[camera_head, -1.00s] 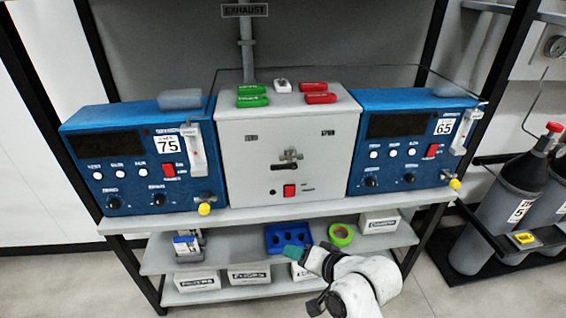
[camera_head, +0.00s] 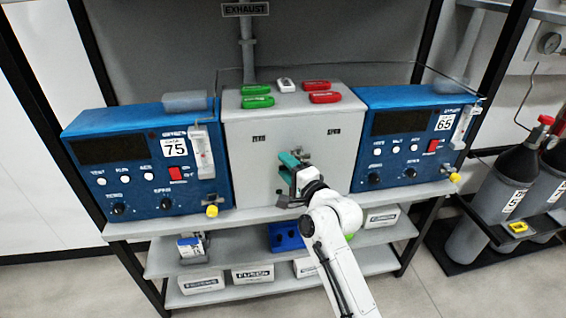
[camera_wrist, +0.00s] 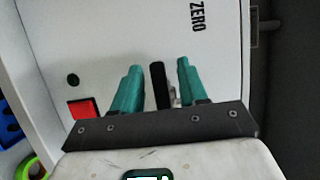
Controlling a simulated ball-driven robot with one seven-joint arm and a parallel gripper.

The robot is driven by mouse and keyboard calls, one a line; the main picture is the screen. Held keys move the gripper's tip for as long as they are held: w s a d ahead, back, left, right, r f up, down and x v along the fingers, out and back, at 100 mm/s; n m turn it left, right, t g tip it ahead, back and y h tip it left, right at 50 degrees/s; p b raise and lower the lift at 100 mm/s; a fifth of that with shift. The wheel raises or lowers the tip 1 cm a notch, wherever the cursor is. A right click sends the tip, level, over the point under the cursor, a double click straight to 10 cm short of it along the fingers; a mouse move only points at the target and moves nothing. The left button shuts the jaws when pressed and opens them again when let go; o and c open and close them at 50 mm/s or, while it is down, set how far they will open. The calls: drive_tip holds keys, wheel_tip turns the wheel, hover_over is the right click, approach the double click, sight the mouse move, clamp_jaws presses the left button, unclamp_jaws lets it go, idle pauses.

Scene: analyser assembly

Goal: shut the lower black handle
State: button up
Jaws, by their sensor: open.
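The grey cabinet (camera_head: 270,135) stands between two blue analysers, and its front carries the valve. The lower black handle (camera_wrist: 158,82) shows in the wrist view as a dark bar between the two teal fingers, with a gap on either side. A metal part of the valve (camera_wrist: 173,97) is just right of it. In the head view my gripper (camera_head: 290,160) is at the cabinet front and hides the black handle. My gripper also shows in the wrist view (camera_wrist: 158,80), with its fingers apart around the handle, not closed on it.
A red switch (camera_wrist: 82,108) and a black knob (camera_wrist: 73,79) are on the panel left of the fingers in the wrist view. Blue analysers stand left (camera_head: 140,170) and right (camera_head: 410,140).

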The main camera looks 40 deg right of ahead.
drive_tip(key=shift+x, duration=0.95)
clamp_jaws()
